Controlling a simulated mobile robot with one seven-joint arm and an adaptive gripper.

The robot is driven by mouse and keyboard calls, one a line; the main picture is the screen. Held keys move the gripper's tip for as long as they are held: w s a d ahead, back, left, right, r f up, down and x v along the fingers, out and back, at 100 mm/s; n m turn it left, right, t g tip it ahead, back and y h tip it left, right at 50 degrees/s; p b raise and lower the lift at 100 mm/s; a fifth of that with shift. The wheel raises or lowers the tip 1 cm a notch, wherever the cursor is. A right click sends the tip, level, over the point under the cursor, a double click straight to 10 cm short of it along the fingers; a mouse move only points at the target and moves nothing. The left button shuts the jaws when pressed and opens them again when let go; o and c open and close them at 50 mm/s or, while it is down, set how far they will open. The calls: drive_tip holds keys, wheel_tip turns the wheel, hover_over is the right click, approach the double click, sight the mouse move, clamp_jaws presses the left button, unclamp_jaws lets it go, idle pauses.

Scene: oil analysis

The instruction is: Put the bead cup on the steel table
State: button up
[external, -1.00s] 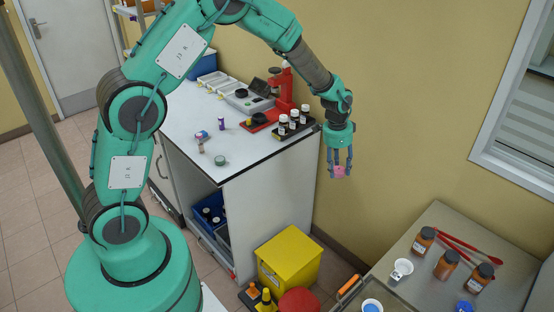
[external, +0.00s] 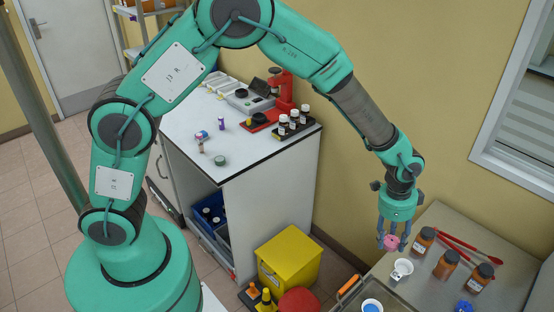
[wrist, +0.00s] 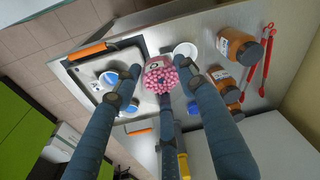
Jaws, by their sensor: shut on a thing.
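The bead cup (external: 393,241) is small and pink; the wrist view shows pink beads filling the cup (wrist: 157,68). My gripper (external: 392,246) points down with its fingers closed around the cup and holds it in the air. In the external view the cup overlaps the far left edge of the steel table (external: 455,224). In the wrist view the steel table (wrist: 203,31) lies below and beyond the cup. The exact gap between cup and table cannot be told.
On the steel table are a white cup (external: 402,269), several brown bottles (external: 446,265), red tools (external: 455,240) and a blue item (external: 464,307). A tray with an orange handle (external: 349,288) is at the front left. The table's far corner looks bare.

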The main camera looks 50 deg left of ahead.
drive_tip(key=s+d+m, duration=0.1)
drive_tip(key=s+d, duration=0.4)
drive_tip(key=d, duration=0.1)
wheel_tip(320, 180, down, 10)
drive_tip(key=shift+w+a+r, duration=0.1)
drive_tip(key=shift+w+a, duration=0.05)
drive_tip(key=w+d, duration=0.3)
drive_tip(key=w, duration=0.1)
drive_tip(key=w+d+f, duration=0.1)
drive_tip(key=w+d, duration=0.6)
drive_tip(key=w, duration=0.1)
drive_tip(key=shift+d+f, duration=0.25)
idle(0.3)
drive_tip(key=shift+f+b, duration=0.4)
drive_tip(key=shift+f, duration=1.3)
drive_tip(key=shift+f, duration=0.15)
